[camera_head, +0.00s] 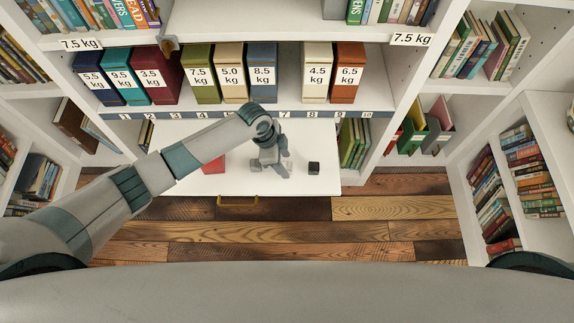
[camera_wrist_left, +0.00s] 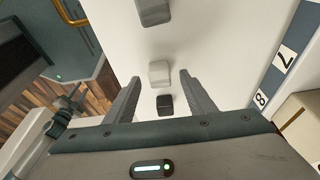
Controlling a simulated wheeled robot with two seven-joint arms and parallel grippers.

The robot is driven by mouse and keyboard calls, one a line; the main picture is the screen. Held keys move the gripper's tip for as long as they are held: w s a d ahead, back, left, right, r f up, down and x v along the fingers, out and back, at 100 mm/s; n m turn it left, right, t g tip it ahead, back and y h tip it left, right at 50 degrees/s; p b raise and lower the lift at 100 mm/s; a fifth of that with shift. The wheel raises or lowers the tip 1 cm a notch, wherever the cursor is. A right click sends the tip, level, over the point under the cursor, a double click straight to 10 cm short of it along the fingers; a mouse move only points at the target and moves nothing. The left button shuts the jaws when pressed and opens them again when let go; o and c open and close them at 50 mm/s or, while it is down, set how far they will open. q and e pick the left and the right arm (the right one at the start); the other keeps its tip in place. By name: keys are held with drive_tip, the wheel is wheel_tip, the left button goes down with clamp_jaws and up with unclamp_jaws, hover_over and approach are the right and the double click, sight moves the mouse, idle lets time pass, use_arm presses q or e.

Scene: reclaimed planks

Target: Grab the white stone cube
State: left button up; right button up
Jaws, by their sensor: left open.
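The white stone cube (camera_wrist_left: 159,72) sits on a white surface in the left wrist view, between a grey cube (camera_wrist_left: 153,12) and a black cube (camera_wrist_left: 165,106). My left gripper (camera_head: 275,168) is over that surface, its fingers pointing down. In the wrist view its two fingers (camera_wrist_left: 160,77) are spread apart, one on each side of the white cube in the picture, with nothing gripped. Whether they are down at the cube's height I cannot tell. In the head view the gripper largely hides the white cube.
A red cube (camera_head: 213,165) lies left of my gripper, and the black cube (camera_head: 314,167) stands to its right. The white drawer-like surface (camera_head: 315,187) has a brass handle (camera_head: 238,201). Behind is a shelf with labelled weight boxes (camera_head: 230,75) and a numbered edge.

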use_arm(q)
drive_tip(key=shift+x, duration=0.8)
drive_tip(key=c, duration=1.2)
